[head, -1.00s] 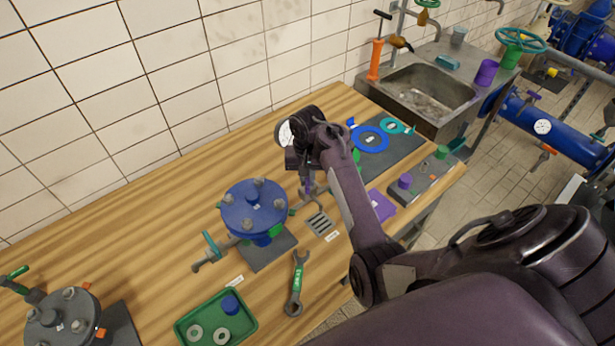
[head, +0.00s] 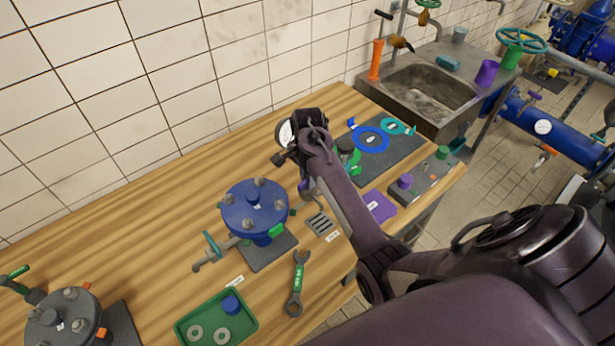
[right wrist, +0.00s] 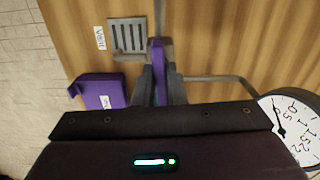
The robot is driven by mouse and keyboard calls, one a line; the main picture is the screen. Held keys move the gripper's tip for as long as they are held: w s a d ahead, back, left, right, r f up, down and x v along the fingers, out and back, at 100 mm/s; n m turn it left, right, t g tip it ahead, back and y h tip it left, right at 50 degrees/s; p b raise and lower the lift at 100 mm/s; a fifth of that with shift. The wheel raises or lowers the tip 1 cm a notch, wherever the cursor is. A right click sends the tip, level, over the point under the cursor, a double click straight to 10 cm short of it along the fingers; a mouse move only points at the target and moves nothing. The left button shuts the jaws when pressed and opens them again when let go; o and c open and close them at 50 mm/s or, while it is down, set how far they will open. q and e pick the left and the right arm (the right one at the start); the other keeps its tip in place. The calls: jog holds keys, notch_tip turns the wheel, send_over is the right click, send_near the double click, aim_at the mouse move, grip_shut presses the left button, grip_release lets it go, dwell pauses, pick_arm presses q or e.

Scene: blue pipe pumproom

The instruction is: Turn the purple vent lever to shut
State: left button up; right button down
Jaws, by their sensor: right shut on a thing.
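The purple vent lever (right wrist: 157,54) shows in the right wrist view as a narrow upright bar between my right gripper's fingers (right wrist: 160,82). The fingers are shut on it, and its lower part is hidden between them. In the head view only a small purple bit of the lever (head: 303,186) shows below my right wrist, which hides most of the gripper. A slotted grate (right wrist: 127,36) with a "Vent" label (right wrist: 100,37) lies beside the lever; the grate (head: 320,224) also shows in the head view. My left gripper is not in view.
A round gauge (right wrist: 292,128) stands close to my right gripper. The blue flanged vessel (head: 254,207) is to the left in the head view. A wrench (head: 298,284), green tray (head: 250,332) and purple block (head: 379,206) lie nearby. The wooden bench is clear toward the wall.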

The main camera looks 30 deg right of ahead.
jog(key=shift+d+m, duration=0.1)
jog(key=shift+m, duration=0.6)
jog(key=c, duration=1.5)
grip_release()
jog(key=shift+r, duration=0.1)
notch_tip(320, 180, up, 7)
jog(key=shift+w+f+b, duration=0.1)
jog(key=shift+b, duration=1.15)
jog(key=shift+r, duration=0.4)
jog(key=shift+f, duration=0.1)
